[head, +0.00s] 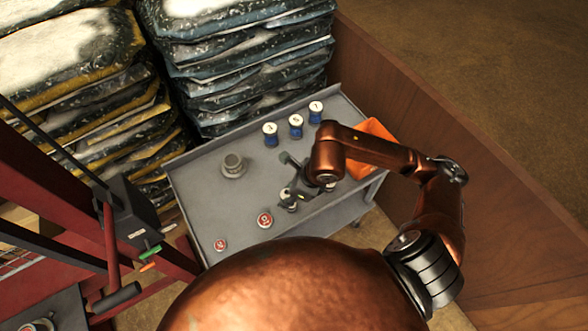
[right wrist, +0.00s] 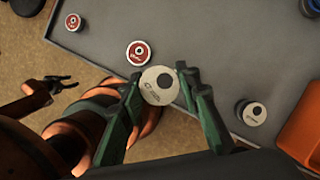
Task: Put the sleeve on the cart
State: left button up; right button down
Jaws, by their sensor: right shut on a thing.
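My right gripper (right wrist: 165,100) is shut on a short sleeve (right wrist: 158,87) with a pale, marked end face and an off-centre dark hole. In the head view my right gripper (head: 291,190) is over the front edge of the grey cart (head: 195,195), and its fingers partly hide the sleeve. In the right wrist view the sleeve overlaps the cart's edge. I cannot tell whether it touches the cart top (right wrist: 210,35).
Two red-topped pieces (head: 265,220) (head: 221,244), a grey round fitting (head: 233,165) and several blue, white-topped pieces (head: 296,122) stand on the cart. An orange bin (head: 372,130) is at its right end. Stacked bags (head: 245,60) stand behind; a red lift frame (head: 60,185) is left.

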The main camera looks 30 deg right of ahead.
jog(key=w+d+f, duration=0.2)
jog(key=d, duration=0.1)
jog(key=w+d+f, duration=0.2)
jog(key=d+f, duration=0.1)
jog(key=w+d+f, duration=0.2)
jog(key=d+f, duration=0.1)
jog(key=d, duration=0.1)
jog(key=shift+d+p, duration=0.1)
jog(key=shift+p, duration=0.3)
jog(key=shift+w+d+f, duration=0.25)
jog(key=shift+d+f, duration=0.2)
jog(key=shift+f, duration=0.2)
jog(key=shift+f+p, duration=0.3)
jog(key=shift+f, duration=1.3)
jog(key=shift+f, duration=0.2)
jog(key=c, duration=1.4)
grip_release()
jog(key=shift+c, duration=0.2)
jog(key=shift+r, duration=0.1)
jog(key=v, duration=1.2)
jog(key=shift+b, duration=0.35)
